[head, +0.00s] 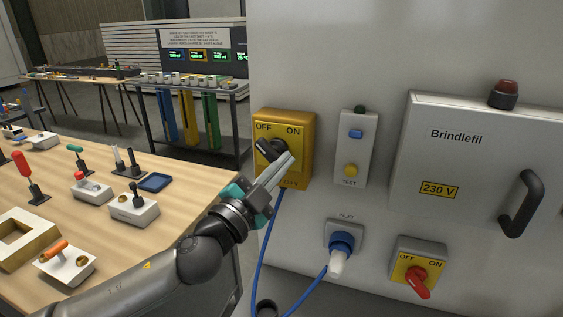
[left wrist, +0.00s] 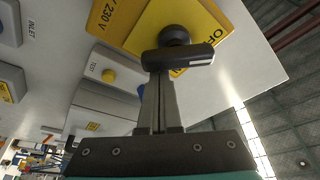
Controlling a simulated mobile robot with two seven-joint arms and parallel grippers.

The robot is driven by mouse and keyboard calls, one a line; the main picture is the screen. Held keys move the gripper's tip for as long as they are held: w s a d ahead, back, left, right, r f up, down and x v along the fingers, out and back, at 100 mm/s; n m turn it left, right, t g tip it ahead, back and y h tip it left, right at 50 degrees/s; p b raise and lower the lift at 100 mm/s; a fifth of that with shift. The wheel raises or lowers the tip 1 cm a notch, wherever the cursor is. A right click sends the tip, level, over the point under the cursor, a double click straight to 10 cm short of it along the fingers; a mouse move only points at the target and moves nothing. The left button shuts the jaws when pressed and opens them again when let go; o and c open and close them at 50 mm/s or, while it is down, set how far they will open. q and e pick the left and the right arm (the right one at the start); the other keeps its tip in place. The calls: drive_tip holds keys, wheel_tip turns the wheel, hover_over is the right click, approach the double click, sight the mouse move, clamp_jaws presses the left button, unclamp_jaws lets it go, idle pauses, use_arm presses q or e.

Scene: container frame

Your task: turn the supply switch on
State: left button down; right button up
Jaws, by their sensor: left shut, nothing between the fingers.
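The switch is a yellow box (head: 302,120) on the grey panel, marked OFF at left and ON at right. Its black knob (head: 265,148) has a bar handle whose visible end points up and left, toward the OFF side. My left gripper (head: 288,160) is shut and empty, its fingertips at the knob's right side and covering part of it. In the left wrist view the knob (left wrist: 178,57) lies right at the tips of the closed fingers (left wrist: 158,78); I cannot tell whether they touch. My right gripper is not in view.
Right of the switch are a test box (head: 352,130) with blue and yellow buttons, an inlet (head: 344,236) with a blue cable, a second switch (head: 418,280) with a red knob, and a cabinet (head: 450,165) with a black handle. A wooden table (head: 110,215) with tools stands at left.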

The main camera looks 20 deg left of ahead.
use_arm(q)
drive_tip(key=shift+f+m+g+p, duration=0.2)
drive_tip(key=shift+m+g+p, duration=0.1)
drive_tip(key=shift+m+p, duration=0.55)
drive_tip(key=m+p, duration=0.2)
drive_tip(key=a+f+m+g+p, duration=0.1)
drive_tip(key=m+p, duration=0.2)
drive_tip(key=m+g+p, duration=0.1)
drive_tip(key=m+p, duration=0.1)
drive_tip(key=shift+a+f+m, duration=0.25)
drive_tip(key=shift+f, duration=0.1)
drive_tip(key=shift+a, duration=0.1)
drive_tip(key=shift+w+a, duration=0.1)
drive_tip(key=shift+a, duration=0.1)
idle(1.2)
